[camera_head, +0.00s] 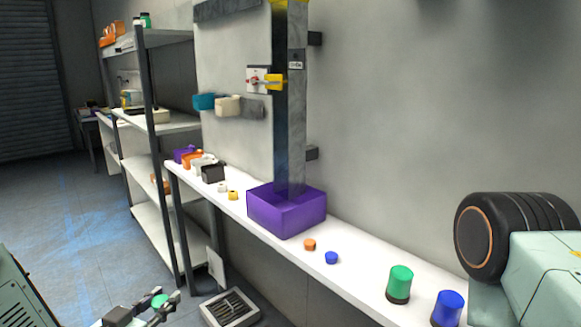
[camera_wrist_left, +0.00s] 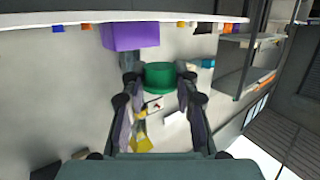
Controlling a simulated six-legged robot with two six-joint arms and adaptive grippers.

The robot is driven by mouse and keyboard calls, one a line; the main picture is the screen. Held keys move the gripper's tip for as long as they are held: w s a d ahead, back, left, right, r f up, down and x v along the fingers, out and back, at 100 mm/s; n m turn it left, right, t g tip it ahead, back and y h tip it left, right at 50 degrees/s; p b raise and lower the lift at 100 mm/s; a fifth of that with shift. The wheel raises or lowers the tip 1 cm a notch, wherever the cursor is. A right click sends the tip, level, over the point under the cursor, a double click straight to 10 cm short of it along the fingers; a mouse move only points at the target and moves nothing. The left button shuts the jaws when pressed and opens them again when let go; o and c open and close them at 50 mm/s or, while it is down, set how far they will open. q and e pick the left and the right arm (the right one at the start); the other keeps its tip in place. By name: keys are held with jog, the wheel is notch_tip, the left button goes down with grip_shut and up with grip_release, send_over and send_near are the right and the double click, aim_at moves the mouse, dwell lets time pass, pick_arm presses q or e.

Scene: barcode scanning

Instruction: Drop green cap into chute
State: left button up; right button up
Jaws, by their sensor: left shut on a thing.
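A small green cap (camera_head: 159,300) is held by my left gripper (camera_head: 160,304) at the bottom of the head view, left of and well apart from the shelf. In the left wrist view the green cap (camera_wrist_left: 160,75) sits between the two fingertips of my left gripper (camera_wrist_left: 159,82). The chute looks like a tall grey metal channel (camera_head: 297,125) on the wall, its lower end at a purple bin (camera_head: 285,212) on the white shelf. The purple bin also shows in the left wrist view (camera_wrist_left: 130,36). My right gripper is in neither view.
The white shelf (camera_head: 360,283) holds an orange cap (camera_head: 310,245), a blue cap (camera_head: 331,257), a green-topped cylinder (camera_head: 400,283) and a blue one (camera_head: 447,307). A black-framed rack (camera_head: 153,150) stands at left. A grey tray (camera_head: 230,307) is below the shelf.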

pick_arm(q)
jog(key=s+d+f+m+g+h+b, duration=0.1)
jog(key=s+d+f+m+h+b, duration=0.2)
jog(key=s+d+f+b, duration=0.4)
jog(key=shift+s+d+f+g+h+b, duration=0.15)
jog(key=shift+s+f+g+h+b, duration=0.25)
jog(key=shift+s+f+b, duration=1.25)
jog(key=shift+s+r+p, duration=0.3)
jog(key=shift+s, duration=0.05)
